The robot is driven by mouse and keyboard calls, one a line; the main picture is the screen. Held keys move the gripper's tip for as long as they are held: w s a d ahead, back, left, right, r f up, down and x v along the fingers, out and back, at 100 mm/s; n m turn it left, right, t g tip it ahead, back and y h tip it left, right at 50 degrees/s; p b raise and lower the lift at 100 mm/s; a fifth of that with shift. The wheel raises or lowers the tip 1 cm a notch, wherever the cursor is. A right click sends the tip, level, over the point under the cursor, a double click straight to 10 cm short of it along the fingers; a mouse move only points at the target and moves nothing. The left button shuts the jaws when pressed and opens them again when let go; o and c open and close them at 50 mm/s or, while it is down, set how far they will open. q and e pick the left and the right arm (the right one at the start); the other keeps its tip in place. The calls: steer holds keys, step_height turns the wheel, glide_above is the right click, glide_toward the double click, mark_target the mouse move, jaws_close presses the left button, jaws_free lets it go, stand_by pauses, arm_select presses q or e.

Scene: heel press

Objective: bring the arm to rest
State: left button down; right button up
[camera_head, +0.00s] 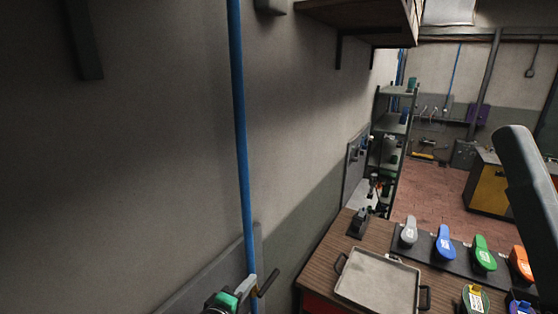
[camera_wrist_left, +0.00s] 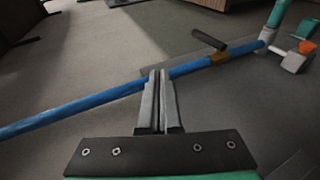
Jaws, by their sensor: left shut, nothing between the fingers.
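My left gripper (camera_head: 250,279) is at the bottom of the head view, with a green and dark body and pale grey fingers beside a blue pipe (camera_head: 240,120). In the left wrist view the two fingers of my left gripper (camera_wrist_left: 160,73) are shut together with nothing between them. The blue pipe (camera_wrist_left: 90,101) passes behind the fingertips there; I cannot tell whether they touch it. A dark lever (camera_head: 268,283) sticks out by the pipe, and it also shows in the left wrist view (camera_wrist_left: 210,40). My right gripper is not in view.
A wooden-topped bench (camera_head: 318,262) holds a metal tray (camera_head: 378,284) with dark handles. Several coloured sole-shaped pieces, including a blue one (camera_head: 446,243), stand right of it. A grey wall (camera_head: 130,170) fills the left. A shelf rack (camera_head: 392,130) stands behind.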

arm_select(q)
steer(key=s+a+r+m+t, duration=0.1)
steer(key=s+a+r+t, duration=0.15)
steer(key=r, duration=0.65)
steer(key=s+a+r+m+t, duration=0.1)
steer(key=a+r+t, duration=0.15)
steer(key=r, duration=0.65)
steer(key=s+a+r+m+t, duration=0.2)
steer(key=r+t, duration=0.1)
steer(key=r, duration=0.7)
steer(key=s+a+r+m+t+y, duration=0.1)
steer(key=s+r+m+t, duration=0.2)
steer(key=s+r+m, duration=0.2)
steer(key=s+a+r+m+t+y, duration=0.1)
steer(key=s+a+r+m+t, duration=0.1)
steer(key=s+r+m, duration=0.3)
steer(key=shift+s+a+r+t+p, duration=0.5)
steer(key=shift+s+r, duration=1.4)
steer(key=shift+s, duration=1.85)
